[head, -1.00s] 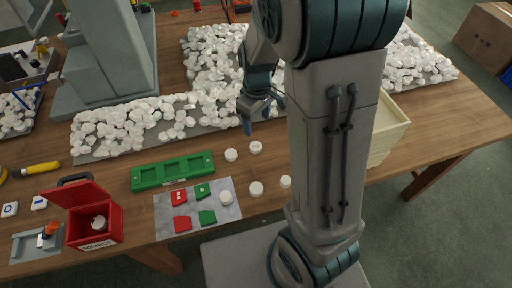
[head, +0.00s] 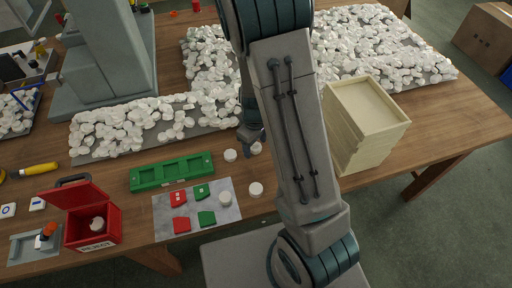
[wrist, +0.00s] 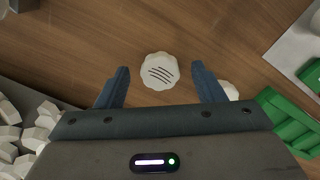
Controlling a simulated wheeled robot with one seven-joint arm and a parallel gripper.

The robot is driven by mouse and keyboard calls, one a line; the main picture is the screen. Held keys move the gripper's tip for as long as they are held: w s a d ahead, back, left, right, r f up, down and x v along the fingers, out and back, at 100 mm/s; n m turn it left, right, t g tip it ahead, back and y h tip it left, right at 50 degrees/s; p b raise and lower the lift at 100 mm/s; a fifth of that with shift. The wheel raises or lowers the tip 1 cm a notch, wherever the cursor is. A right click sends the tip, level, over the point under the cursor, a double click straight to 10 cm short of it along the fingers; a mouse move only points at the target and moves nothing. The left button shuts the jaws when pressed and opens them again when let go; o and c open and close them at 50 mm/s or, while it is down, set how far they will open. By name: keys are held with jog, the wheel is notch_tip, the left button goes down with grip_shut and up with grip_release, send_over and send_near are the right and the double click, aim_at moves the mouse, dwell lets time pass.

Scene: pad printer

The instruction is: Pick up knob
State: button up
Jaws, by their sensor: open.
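A white scalloped knob (wrist: 160,71) with dark printed lines on its face lies on the wooden table. In the wrist view it sits between and slightly beyond the two fingertips, with space on both sides. My gripper (wrist: 160,78) is open and empty, pointing down over it. The same knob (head: 257,148) is partly hidden by my gripper (head: 251,140) in the head view. A second white knob (head: 230,155) stands close by, partly behind a finger in the wrist view (wrist: 230,90). Another knob (head: 255,189) lies nearer the front.
A green tray (head: 172,172) and a grey sheet (head: 165,220) with red and green pieces lie left of the knobs. White pieces (head: 150,126) are heaped behind. A red box (head: 93,228) holds a white knob. Cream stacked trays (head: 368,130) stand right.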

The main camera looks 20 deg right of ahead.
aim_at(256, 146)
jog(key=shift+c, duration=0.3)
jog(key=c, duration=1)
jog(key=shift+r, duration=0.4)
notch_tip(256, 146, up, 4)
jog(key=shift+s+d+f, duration=0.1)
jog(key=shift+d+f, duration=0.05)
jog(key=s+d+r, duration=0.6)
jog(key=s+d, duration=0.1)
jog(key=s, duration=0.2)
jog(key=shift+r, duration=0.2)
jog(key=shift+d, duration=0.1)
